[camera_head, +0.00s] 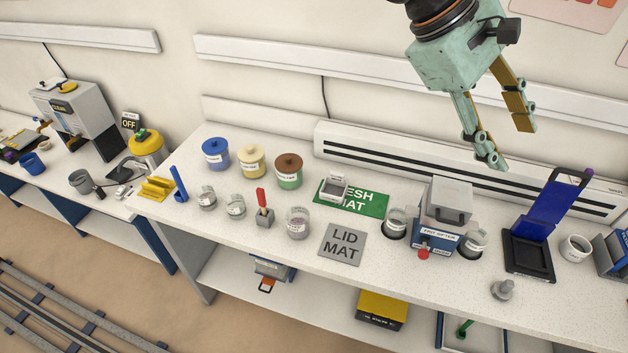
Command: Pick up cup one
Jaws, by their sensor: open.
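I cannot tell which vessel is cup one, since the small labels are unreadable. Clear labelled cups stand on the white bench: one small cup (206,198), a second (235,208) beside it, and a larger cup (298,223). Two more, a left cup (396,222) and a right cup (473,243), sit in dark round rings on either side of a grey machine. A white labelled mug (575,248) stands at the far right. My gripper (509,143) is open and empty, pointing down, high above the right part of the bench and apart from everything.
The grey machine (446,208) and blue upright-lidded press (545,210) rise from the bench. A grey lid mat (343,245) lies bare; a green mat (368,200) holds a small box.

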